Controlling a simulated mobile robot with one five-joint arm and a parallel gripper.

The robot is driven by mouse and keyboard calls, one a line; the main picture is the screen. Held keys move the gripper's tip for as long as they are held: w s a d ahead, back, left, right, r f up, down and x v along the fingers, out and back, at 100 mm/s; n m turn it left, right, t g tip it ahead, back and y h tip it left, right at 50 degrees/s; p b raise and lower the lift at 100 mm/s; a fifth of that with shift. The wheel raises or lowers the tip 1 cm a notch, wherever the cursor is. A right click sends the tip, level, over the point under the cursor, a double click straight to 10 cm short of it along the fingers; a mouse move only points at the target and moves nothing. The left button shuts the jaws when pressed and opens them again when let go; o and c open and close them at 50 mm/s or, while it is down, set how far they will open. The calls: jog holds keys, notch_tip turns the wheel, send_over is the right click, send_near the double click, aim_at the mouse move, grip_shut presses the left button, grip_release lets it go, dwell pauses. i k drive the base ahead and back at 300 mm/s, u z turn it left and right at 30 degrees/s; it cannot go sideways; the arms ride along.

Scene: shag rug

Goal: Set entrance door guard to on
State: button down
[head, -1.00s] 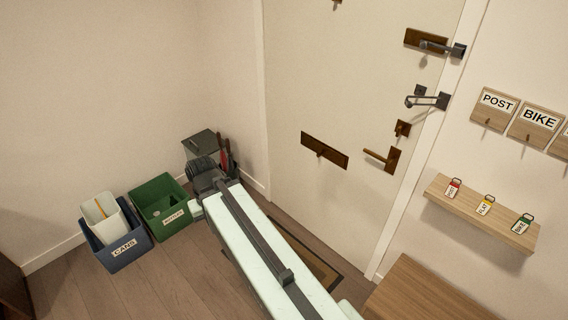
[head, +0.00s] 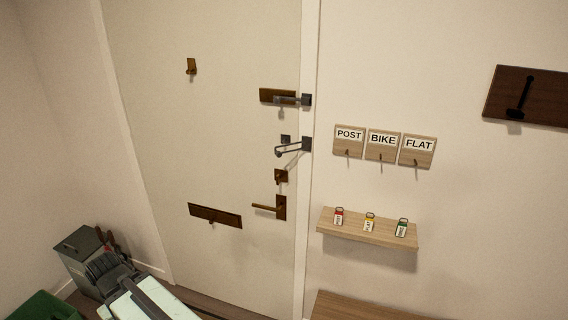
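The cream entrance door (head: 200,130) stands closed in the head view. The door guard (head: 292,148), a dark metal loop arm, is mounted on the frame at the door's right edge. Its arm points left over the door, near a small dark plate (head: 286,139). Whether it is engaged with that plate is too small to tell. My gripper (head: 108,270) is at the lower left, far from the guard, with dark fingers close to the grey bin. Whether it is open or shut does not show clearly.
Above the guard is a bolt (head: 291,99); below are a lock (head: 281,176) and a lever handle (head: 268,208). A shelf with tags (head: 368,230) and hooks labelled POST, BIKE and FLAT (head: 384,145) are at right. A grey bin (head: 80,262) stands lower left.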

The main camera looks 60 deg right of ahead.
aim_at(278, 154)
jog(key=k, duration=1.05)
jog(key=u, duration=0.85)
jog(key=i, duration=1)
jog(key=z, duration=0.05)
